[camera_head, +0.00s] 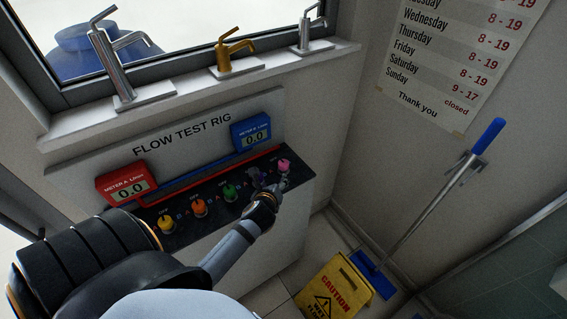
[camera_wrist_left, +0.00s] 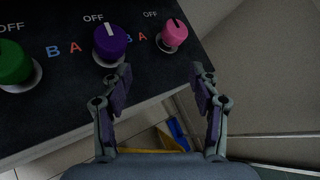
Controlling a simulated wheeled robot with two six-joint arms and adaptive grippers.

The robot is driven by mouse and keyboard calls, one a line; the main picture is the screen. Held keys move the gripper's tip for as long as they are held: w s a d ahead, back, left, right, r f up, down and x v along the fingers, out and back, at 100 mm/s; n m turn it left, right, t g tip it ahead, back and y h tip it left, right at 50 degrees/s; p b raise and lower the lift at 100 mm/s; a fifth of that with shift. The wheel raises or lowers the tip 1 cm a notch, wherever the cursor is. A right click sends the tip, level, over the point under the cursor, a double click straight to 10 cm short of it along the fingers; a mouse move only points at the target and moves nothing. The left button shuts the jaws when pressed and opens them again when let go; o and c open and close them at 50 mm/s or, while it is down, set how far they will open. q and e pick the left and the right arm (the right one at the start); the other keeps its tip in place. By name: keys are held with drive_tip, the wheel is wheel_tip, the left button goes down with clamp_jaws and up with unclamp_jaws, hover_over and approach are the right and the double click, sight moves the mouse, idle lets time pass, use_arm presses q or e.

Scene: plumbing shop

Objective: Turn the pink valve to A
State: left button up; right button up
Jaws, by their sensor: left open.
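The pink valve (camera_head: 283,166) is the rightmost knob on the black panel of the flow test rig. In the left wrist view the pink valve (camera_wrist_left: 173,34) shows at the top, with its dark mark pointing up toward an OFF label. A red letter A (camera_wrist_left: 143,37) is printed just left of it, beside a blue B. My left gripper (camera_head: 270,187) is at the right end of the panel. In the left wrist view its fingers (camera_wrist_left: 162,82) are spread apart and empty, with the pink valve ahead of them. The right gripper is not seen.
A purple valve (camera_wrist_left: 109,42) stands close left of the pink one, near the left finger. Green (camera_head: 229,192), orange (camera_head: 199,207) and yellow (camera_head: 166,222) valves follow leftward. The red meter (camera_head: 123,186) and blue meter (camera_head: 252,133) read 0.0. A yellow caution sign (camera_head: 333,291) stands on the floor.

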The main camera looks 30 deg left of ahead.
sight(283, 164)
use_arm(q)
drive_tip(key=w+m, duration=0.1)
drive_tip(key=m, duration=0.1)
drive_tip(key=w+m+t, duration=0.1)
drive_tip(key=m, duration=0.1)
drive_tip(key=w+m, duration=0.1)
drive_tip(key=m, duration=0.1)
drive_tip(key=shift+a+r+t, duration=0.2)
drive_tip(key=shift+r+t, duration=0.15)
drive_tip(key=shift+t, duration=0.05)
drive_tip(key=x, duration=1)
drive_tip(key=shift+w+a+f, duration=0.1)
drive_tip(key=shift+w+f, duration=0.05)
drive_tip(key=shift+f, duration=0.05)
drive_tip(key=c, duration=1.2)
